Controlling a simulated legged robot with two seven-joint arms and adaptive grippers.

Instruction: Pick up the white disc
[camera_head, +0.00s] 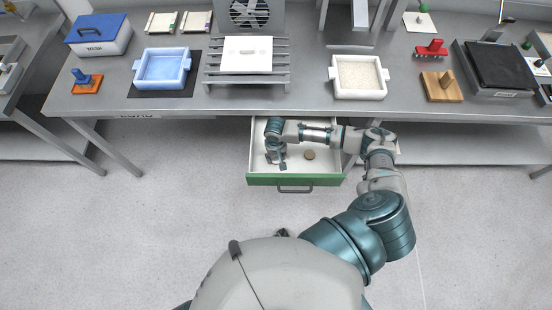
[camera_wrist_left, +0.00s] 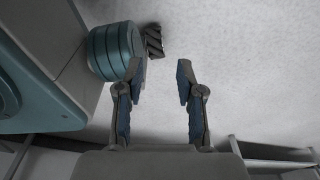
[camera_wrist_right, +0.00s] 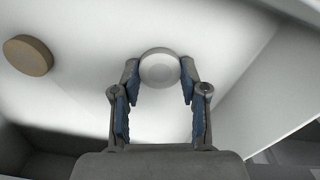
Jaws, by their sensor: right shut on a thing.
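The white disc (camera_wrist_right: 160,68) is round and pale, between the fingertips of my right gripper (camera_wrist_right: 160,76) in the right wrist view. The fingers touch it on both sides and are shut on it. In the head view my right gripper (camera_head: 276,160) reaches down into the left part of an open drawer (camera_head: 295,180) with a green front. The disc is hidden there by the gripper. My left gripper (camera_wrist_left: 160,72) is open and empty in the left wrist view, over the pale floor and away from the drawer.
A brown disc (camera_head: 309,155) lies in the drawer to the right of my right gripper; it also shows in the right wrist view (camera_wrist_right: 28,55). The drawer walls stand close around the gripper. The metal table (camera_head: 310,99) is above and behind. The floor (camera_head: 150,220) is clear.

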